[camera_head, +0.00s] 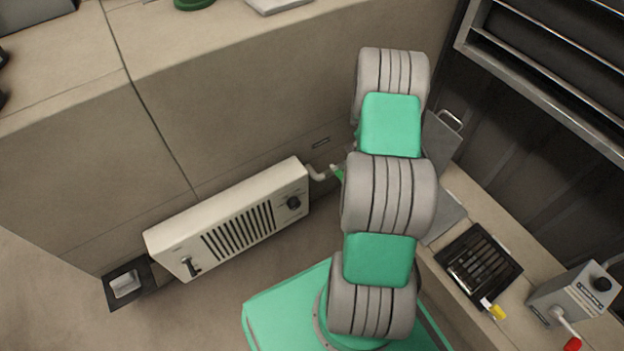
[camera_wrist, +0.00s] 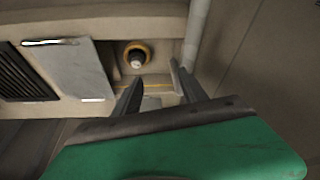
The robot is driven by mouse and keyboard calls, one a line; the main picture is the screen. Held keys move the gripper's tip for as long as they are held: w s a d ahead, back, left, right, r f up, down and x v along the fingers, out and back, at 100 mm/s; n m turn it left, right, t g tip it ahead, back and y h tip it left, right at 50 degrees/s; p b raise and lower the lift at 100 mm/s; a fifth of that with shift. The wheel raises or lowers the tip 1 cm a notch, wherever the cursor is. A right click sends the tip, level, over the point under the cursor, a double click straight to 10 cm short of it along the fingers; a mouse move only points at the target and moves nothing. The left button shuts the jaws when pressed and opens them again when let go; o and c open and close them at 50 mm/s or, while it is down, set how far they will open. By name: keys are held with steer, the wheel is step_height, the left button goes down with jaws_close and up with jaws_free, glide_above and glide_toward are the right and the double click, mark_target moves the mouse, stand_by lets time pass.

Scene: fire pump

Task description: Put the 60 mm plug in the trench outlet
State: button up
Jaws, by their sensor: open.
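In the wrist view, my gripper (camera_wrist: 156,74) is open, with its two dark fingers apart and nothing seen between them. Beyond the fingertips, a round opening with a yellow-orange ring (camera_wrist: 150,49) sits in a pale wall, apart from the fingers. A small pale round piece (camera_wrist: 137,60) shows inside the ring. I cannot tell whether it is a plug or part of the outlet. No loose plug can be made out in either view. In the head view my arm hides most of the space around the gripper.
A grey plate (camera_wrist: 72,72) lies left of the ring, beside a dark grating. A pale pipe (camera_wrist: 196,30) rises on the right. In the head view, a white heater (camera_head: 235,222) stands by the wall. A black grate (camera_head: 478,262) and a grey lever box (camera_head: 572,297) are at right.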

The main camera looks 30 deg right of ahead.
steer(key=a+r+n+t+y, duration=0.15)
steer(key=a+r+n, duration=0.55)
steer(key=a+r, duration=1.3)
steer(key=s+a+r+n+y, duration=0.1)
steer(key=s+a+r+n, duration=0.1)
steer(key=s+a, duration=0.5)
steer(key=s+a+r+n+y, duration=0.1)
steer(key=s+a+r+n, duration=0.2)
steer(key=s+a+n, duration=0.2)
steer(key=s+a, duration=0.2)
steer(key=a, duration=0.2)
steer(key=shift+s+a+r+g, duration=0.15)
steer(key=shift+a+r+g, duration=0.05)
steer(key=shift+g, duration=0.15)
steer(key=shift+c, duration=0.2)
